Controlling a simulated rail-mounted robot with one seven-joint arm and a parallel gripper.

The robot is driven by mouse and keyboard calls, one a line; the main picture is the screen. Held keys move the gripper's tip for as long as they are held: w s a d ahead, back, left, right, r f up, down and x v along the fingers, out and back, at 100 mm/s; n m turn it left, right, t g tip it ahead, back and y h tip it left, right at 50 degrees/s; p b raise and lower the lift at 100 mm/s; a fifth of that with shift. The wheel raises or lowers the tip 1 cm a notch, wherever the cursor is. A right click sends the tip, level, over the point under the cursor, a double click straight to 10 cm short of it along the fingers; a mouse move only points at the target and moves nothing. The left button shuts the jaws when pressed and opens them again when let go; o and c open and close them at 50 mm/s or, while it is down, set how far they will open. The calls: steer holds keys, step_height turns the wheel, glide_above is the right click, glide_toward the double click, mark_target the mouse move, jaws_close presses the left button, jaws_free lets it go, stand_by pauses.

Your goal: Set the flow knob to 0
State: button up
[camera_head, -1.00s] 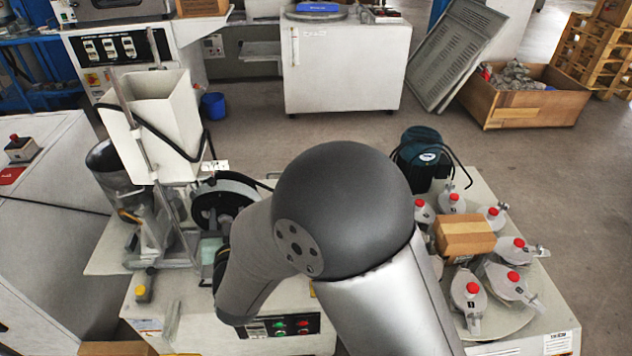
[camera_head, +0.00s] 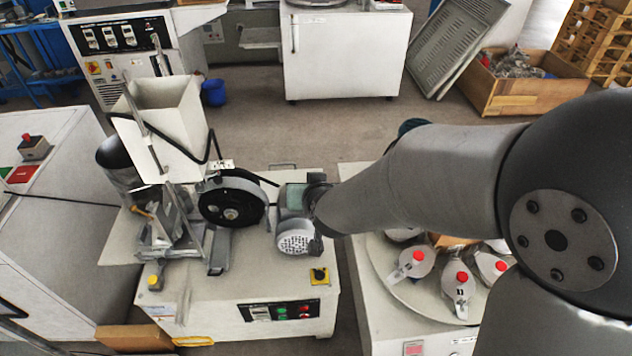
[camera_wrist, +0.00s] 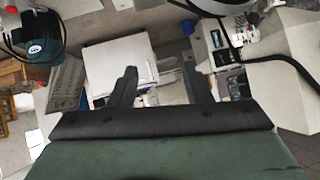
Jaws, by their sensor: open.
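My gripper (camera_wrist: 158,74) shows in the wrist view with its two dark fingers apart and nothing between them. In the head view my forearm reaches in from the right, and its end is by the grey motor (camera_head: 297,238) of the hopper machine; the fingers cannot be made out there. A black knob on a yellow plate (camera_head: 319,275) is on the machine's top near its front right corner. A small yellow knob (camera_head: 153,281) is near the front left. I cannot tell which, if either, is the flow knob, and no scale or 0 mark is legible.
The white hopper (camera_head: 165,125) stands at the left, beside a black wheel (camera_head: 232,200). A turntable (camera_head: 390,275) with several red-topped lids is at the right, partly behind my arm.

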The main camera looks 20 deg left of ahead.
steer(key=shift+s+d+r+g, duration=0.1)
steer(key=shift+d+r+g, duration=0.1)
steer(key=shift+d, duration=0.3)
steer(key=shift+d+r+g, duration=0.1)
steer(key=shift+d+r, duration=0.05)
steer(key=shift+d, duration=0.35)
steer(key=c, duration=0.8)
steer(key=shift+a+f+m+h+p, duration=0.1)
steer(key=shift+m+h+p, duration=0.2)
steer(key=shift+p, duration=0.05)
jaws_close()
steer(key=w+a+f+m+g+y+p, duration=0.2)
steer(key=w+a+m+g+p, duration=0.25)
steer(key=m, duration=0.55)
steer(key=w+a+f+m+g+y+p, duration=0.1)
steer(key=w+a+m+g+y+p, duration=0.15)
steer(key=a+m+g, duration=0.5)
steer(key=s+a+f+m+t+p, duration=0.1)
steer(key=a+f, duration=0.4)
steer(key=a, duration=0.6)
steer(key=shift+a+f+m+t, duration=0.3)
steer(key=shift+a+m+t, duration=0.05)
steer(key=shift+m+t, duration=0.1)
